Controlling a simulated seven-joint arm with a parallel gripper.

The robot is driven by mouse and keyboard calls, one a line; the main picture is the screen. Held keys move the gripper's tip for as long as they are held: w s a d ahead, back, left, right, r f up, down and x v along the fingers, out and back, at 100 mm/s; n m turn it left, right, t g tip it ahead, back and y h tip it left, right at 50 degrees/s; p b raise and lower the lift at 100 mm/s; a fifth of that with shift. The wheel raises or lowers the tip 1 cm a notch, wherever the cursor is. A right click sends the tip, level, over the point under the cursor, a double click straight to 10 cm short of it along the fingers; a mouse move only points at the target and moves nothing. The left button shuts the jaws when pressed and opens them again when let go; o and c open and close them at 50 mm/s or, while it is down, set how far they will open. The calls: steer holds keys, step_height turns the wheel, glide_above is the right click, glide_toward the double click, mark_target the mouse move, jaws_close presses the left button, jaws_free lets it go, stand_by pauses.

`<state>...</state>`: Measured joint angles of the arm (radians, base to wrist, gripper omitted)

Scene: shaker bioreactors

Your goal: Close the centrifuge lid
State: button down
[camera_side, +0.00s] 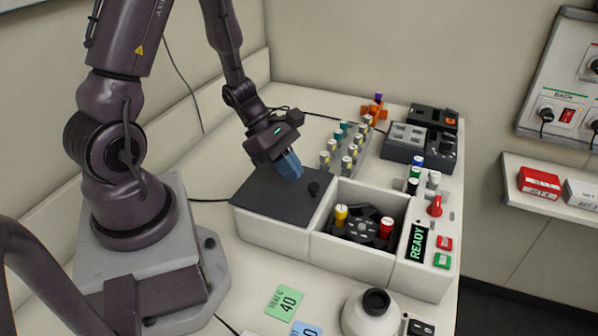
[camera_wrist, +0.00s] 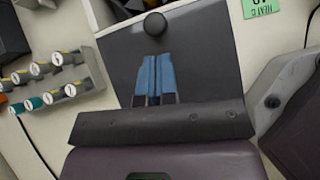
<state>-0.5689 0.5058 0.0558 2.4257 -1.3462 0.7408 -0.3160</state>
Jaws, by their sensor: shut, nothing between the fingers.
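The centrifuge (camera_side: 352,262) is a white box with an open middle chamber. A dark rotor (camera_side: 362,229) with a yellow-capped tube (camera_side: 341,213) and a red-capped tube (camera_side: 386,226) shows inside. The dark flat lid (camera_side: 268,203) lies over the left section, clear of the chamber. Its round black knob (camera_side: 313,188) stands near the edge beside the chamber. My gripper (camera_side: 291,170), with blue fingers, is shut and empty over the lid, to the left of the knob. In the wrist view the shut fingers (camera_wrist: 155,62) point toward the knob (camera_wrist: 155,23), with a gap between. Whether they touch the lid (camera_wrist: 205,60) is unclear.
A rack of capped vials (camera_side: 347,152) stands behind the centrifuge. A grey block device (camera_side: 408,142) is at the back right. The right panel has a READY display (camera_side: 417,242), a red knob and buttons. A white round vessel (camera_side: 370,312) and a green card (camera_side: 284,302) are in front.

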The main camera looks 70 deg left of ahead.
steer(key=shift+w+d+f, duration=0.15)
steer(key=shift+w+d, duration=0.45)
steer(key=shift+d, duration=0.2)
steer(key=w+d, duration=1.2)
steer(key=shift+w+d, duration=0.15)
